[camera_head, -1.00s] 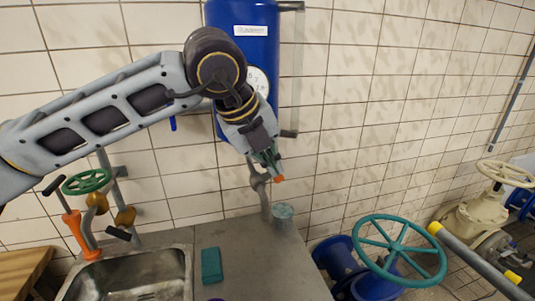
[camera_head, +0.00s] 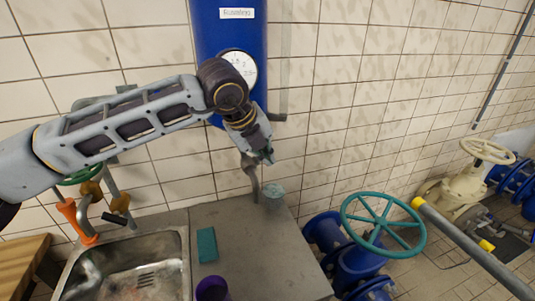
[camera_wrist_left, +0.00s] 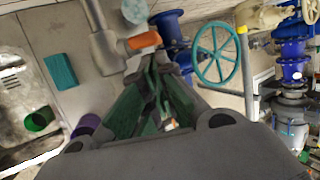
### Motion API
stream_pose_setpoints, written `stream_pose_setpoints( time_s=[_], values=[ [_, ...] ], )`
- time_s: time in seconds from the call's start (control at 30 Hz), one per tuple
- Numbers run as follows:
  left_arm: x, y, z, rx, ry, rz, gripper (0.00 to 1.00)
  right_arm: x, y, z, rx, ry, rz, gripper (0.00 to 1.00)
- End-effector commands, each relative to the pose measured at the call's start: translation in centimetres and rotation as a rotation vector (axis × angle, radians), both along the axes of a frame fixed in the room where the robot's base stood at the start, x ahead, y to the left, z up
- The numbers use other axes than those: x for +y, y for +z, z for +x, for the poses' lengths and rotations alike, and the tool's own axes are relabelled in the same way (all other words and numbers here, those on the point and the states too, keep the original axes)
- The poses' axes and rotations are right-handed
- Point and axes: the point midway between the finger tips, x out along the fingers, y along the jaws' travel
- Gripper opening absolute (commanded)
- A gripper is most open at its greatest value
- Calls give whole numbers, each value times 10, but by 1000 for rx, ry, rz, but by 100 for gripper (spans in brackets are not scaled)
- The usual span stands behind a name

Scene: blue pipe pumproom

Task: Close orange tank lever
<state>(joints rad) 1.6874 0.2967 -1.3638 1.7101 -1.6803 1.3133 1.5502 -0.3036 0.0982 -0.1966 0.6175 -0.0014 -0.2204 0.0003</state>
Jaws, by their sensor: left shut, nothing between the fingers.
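The blue tank (camera_head: 228,28) with a round gauge (camera_head: 240,68) hangs on the tiled wall. A grey pipe (camera_head: 251,178) runs down below it. My left gripper (camera_head: 268,157) is in front of the upper part of this pipe, fingers together and empty. In the left wrist view the orange lever end (camera_wrist_left: 145,41) lies just beyond my closed green-padded fingertips (camera_wrist_left: 150,64). I cannot tell whether they touch it. In the head view the lever is hidden behind the gripper. My right gripper is not in view.
Below are a grey counter (camera_head: 235,255), a teal sponge (camera_head: 207,245), a purple cup (camera_head: 212,289) and a sink (camera_head: 130,265). A pale green cup (camera_head: 273,191) stands near the pipe. A teal handwheel (camera_head: 383,225) on blue piping is at right.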

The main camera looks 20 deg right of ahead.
Motion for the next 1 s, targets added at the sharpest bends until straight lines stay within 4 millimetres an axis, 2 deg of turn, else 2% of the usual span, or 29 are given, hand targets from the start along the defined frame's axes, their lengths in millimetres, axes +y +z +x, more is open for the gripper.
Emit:
stream_pose_setpoints(
  time_s=[0.3, 0.53, 1.0],
  values=[
    [0, 0, 2, 0, -1, 0, 0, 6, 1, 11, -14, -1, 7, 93],
    [2, 0, 5, 12, -3, 0, 0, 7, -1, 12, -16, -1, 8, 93],
    [11, 3, 16, 67, -15, -3, 0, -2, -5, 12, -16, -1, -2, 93]
  ],
)
